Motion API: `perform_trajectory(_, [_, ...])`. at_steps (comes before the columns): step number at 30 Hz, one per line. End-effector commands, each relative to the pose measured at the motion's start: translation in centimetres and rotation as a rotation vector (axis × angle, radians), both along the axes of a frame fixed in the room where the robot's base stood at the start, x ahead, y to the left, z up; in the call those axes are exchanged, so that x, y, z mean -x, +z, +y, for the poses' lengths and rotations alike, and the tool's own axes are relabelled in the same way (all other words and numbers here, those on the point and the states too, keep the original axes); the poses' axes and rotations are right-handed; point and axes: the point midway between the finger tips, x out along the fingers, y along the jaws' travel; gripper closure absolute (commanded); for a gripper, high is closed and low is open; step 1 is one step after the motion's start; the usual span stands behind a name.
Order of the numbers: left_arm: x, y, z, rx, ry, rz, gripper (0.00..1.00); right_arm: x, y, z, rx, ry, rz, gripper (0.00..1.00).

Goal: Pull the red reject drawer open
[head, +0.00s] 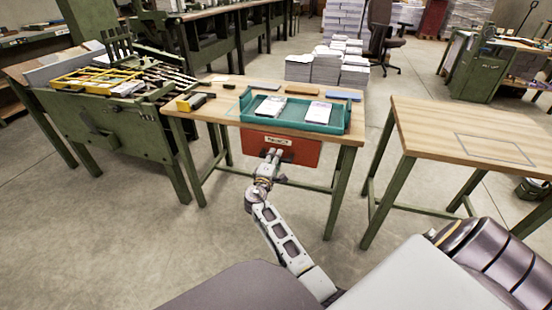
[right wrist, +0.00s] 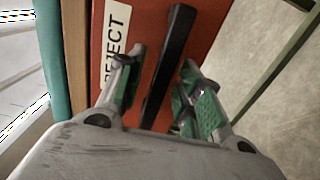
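The red reject drawer (head: 308,153) hangs under the front edge of the wooden table and looks closed. Its white REJECT label (right wrist: 115,45) and black bar handle (right wrist: 168,60) show in the right wrist view. My right gripper (head: 273,156) is at the drawer front. In the right wrist view its two fingers (right wrist: 163,68) are spread, one on each side of the handle, with gaps between fingers and bar. The fingertips are close to the red front; I cannot tell if they touch it. My left gripper is out of view.
A teal tray (head: 347,118) with two paper stacks stands on the table (head: 216,101) above the drawer. A green machine (head: 110,130) stands at the left and another wooden table (head: 430,120) at the right. The floor (head: 180,235) in front is clear.

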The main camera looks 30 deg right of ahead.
Motion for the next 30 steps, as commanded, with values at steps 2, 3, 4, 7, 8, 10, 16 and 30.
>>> perform_trajectory(2, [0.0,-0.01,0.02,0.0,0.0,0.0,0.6,0.0,0.0,0.01,0.0,0.0,0.0,0.64])
perform_trajectory(3, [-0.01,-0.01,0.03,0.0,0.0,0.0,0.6,0.01,0.0,0.01,0.0,0.0,0.0,0.64])
perform_trajectory(4, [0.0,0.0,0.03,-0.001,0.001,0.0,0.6,0.01,0.0,0.01,0.0,0.0,0.0,0.64])
perform_trajectory(7, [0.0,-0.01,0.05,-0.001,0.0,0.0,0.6,0.0,0.0,0.0,0.0,0.0,0.0,0.72])
perform_trajectory(8, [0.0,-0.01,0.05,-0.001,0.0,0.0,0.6,0.0,0.0,0.0,0.0,0.0,0.0,0.76])
perform_trajectory(10, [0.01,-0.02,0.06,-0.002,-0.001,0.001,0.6,0.0,0.01,0.0,0.0,0.0,0.0,0.85])
perform_trajectory(16, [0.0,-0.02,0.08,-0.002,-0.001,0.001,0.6,-0.01,0.0,-0.01,0.0,0.0,0.0,1.0])
perform_trajectory(30, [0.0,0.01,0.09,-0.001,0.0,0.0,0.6,0.22,-0.08,0.22,0.0,0.0,0.001,1.0])
